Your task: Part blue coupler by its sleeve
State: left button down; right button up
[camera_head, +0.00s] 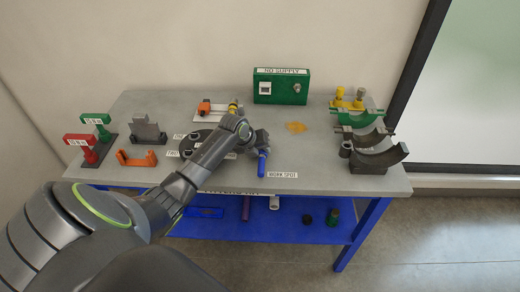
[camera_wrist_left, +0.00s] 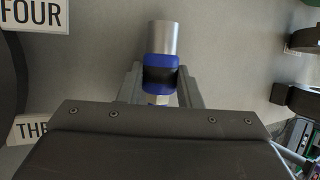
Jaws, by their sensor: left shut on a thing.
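The blue coupler (camera_head: 262,163) shows below my left gripper (camera_head: 261,148) in the head view, over the front part of the cart top. In the left wrist view the coupler (camera_wrist_left: 160,61) has a blue and black band, with a silver cylinder above it and a pale metal end below it. The fingers of my left gripper (camera_wrist_left: 160,88) stand on both sides of the band and are shut on it. I cannot tell whether the coupler touches the cart top. My right gripper is not in view.
A green NO SUPPLY box (camera_head: 280,93) stands at the back of the grey cart top (camera_head: 325,175). Curved saddles (camera_head: 378,157) fill the right end. Red (camera_head: 88,150) and green (camera_head: 98,121) pieces and an orange bracket (camera_head: 136,158) stand left. Front centre-right is clear around a label (camera_head: 284,174).

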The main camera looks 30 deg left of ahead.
pick_arm(q)
jog(key=shift+f, duration=0.25)
dwell(0.4)
jog(key=c, duration=1)
grip_release()
jog(key=shift+o, duration=0.3)
jog(key=shift+s+f, duration=0.2)
jog(key=shift+r, duration=0.1)
jog(key=shift+s+a+r, duration=0.15)
jog(key=shift+r, duration=0.1)
jog(key=b+v, duration=0.2)
jog(key=v, duration=1.5)
jog(key=shift+d, duration=0.25)
jog(key=shift+r, duration=0.1)
